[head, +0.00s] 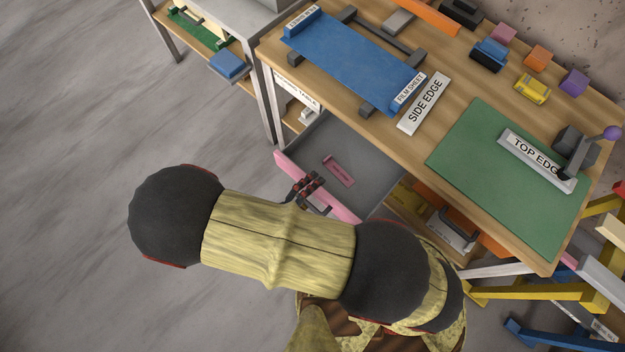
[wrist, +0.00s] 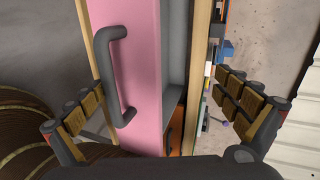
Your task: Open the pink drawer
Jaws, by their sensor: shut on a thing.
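The pink drawer's pink front (head: 346,208) stands out from under the wooden bench in the head view, so the drawer is open. Its grey inside (head: 362,150) shows, with a small pink labelled piece (head: 339,171) lying in it. My gripper (head: 305,189) is at the pink front. In the wrist view the pink front (wrist: 143,50) and its dark grey handle (wrist: 117,75) lie between the fingers of my gripper (wrist: 160,105), which stand well apart. The gripper is shut on the drawer; the exact contact is hard to see.
The bench top (head: 440,125) above the drawer holds a blue sheet (head: 345,62), a green mat (head: 500,180) and several small blocks. A second table (head: 235,22) stands at the upper left. Yellow beams (head: 540,292) lie at the lower right. The floor at left is clear.

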